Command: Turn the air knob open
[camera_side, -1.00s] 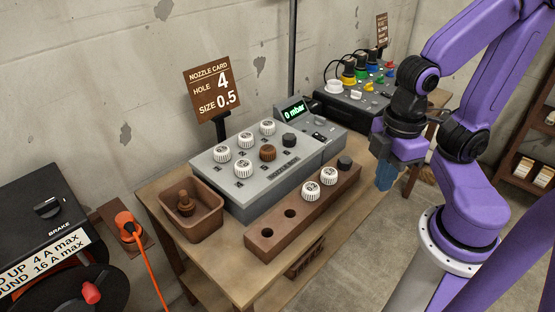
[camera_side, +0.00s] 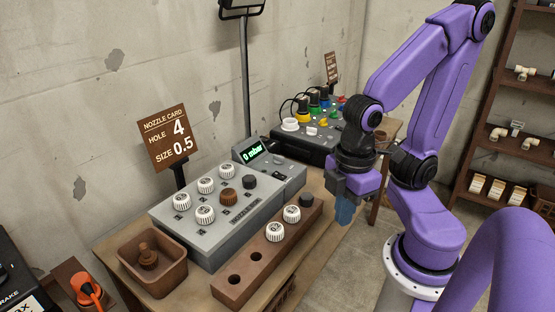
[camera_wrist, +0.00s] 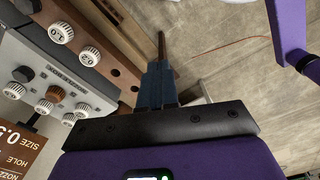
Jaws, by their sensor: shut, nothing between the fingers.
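A grey pressure box (camera_side: 284,177) with a green display (camera_side: 254,153) reading 0 mbar stands at the back of the bench. Small dark controls (camera_side: 279,162) sit on its top; which one is the air knob I cannot tell. It joins the grey nozzle panel (camera_side: 215,247), which carries several white caps, a brown one (camera_side: 229,197) and a black one (camera_side: 249,182). My gripper (camera_side: 345,212) points down off the bench's right side, apart from the box and the rack. Its blue fingers (camera_wrist: 157,72) are together and empty in the wrist view.
A brown bin (camera_side: 128,254) holds a brown plug (camera_side: 148,256). A nozzle card (camera_side: 168,142) reads hole 4, size 0.5. A black box with coloured knobs (camera_side: 289,125) stands behind.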

